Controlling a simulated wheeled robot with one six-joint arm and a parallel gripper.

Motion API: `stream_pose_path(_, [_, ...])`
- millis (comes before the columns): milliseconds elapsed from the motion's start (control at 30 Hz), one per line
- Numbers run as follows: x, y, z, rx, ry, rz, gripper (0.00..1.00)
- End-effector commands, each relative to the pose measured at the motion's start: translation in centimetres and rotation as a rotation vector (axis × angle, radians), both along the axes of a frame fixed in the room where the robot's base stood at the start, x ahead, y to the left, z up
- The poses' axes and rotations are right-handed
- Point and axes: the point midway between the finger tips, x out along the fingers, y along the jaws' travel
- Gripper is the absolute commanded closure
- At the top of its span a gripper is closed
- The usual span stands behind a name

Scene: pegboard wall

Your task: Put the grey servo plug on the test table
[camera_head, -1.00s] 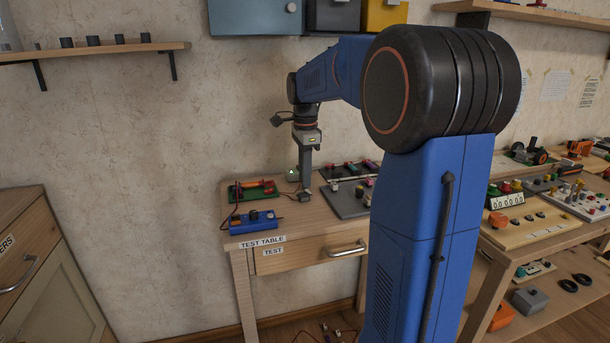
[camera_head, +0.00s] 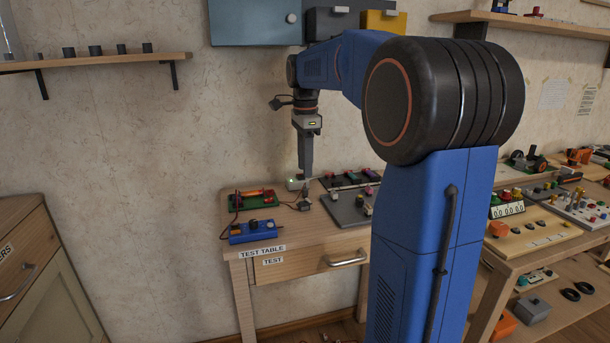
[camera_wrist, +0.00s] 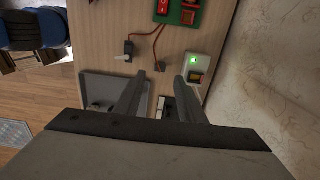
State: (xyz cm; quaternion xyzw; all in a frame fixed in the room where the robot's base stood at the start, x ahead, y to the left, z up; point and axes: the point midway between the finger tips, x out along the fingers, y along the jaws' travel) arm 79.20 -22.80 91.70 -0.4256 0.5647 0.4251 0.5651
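The test table (camera_head: 300,263) stands against the wall, and its wooden top (camera_wrist: 105,30) fills much of the wrist view. My gripper (camera_head: 305,176) points down above its middle, clear of the top. In the wrist view my gripper's (camera_wrist: 163,76) fingers are apart with nothing held between them. A small dark grey plug (camera_wrist: 160,67) with a reddish wire lies on the table just beyond the fingertips; I take it for the servo plug. A dark part with a white lever (camera_wrist: 127,50) lies to its left, also wired.
A green board (camera_head: 257,200) and a blue box (camera_head: 253,231) sit on the table's left. A box with a green light (camera_wrist: 197,67) stands close to my right fingertip in the wrist view. Grey plates (camera_head: 348,207) occupy the right side.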

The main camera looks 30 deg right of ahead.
Motion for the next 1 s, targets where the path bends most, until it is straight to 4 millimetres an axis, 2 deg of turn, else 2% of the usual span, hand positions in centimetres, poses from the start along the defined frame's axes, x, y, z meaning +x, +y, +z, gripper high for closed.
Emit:
stream_pose_path(100, [0.0, 0.0, 0.8, 0.0, 0.0, 0.0, 0.64])
stream_pose_path(267, [-0.1, 0.1, 1.0, 0.0, -0.001, 0.005, 0.64])
stream_pose_path(433, [-1.8, 1.5, 1.0, -0.008, -0.023, 0.099, 0.64])
stream_pose_path(733, [-9.5, 7.1, -0.7, -0.06, -0.114, 0.556, 0.64])
stream_pose_path(1000, [-17.1, 11.1, -4.2, -0.14, -0.189, 0.992, 0.64])
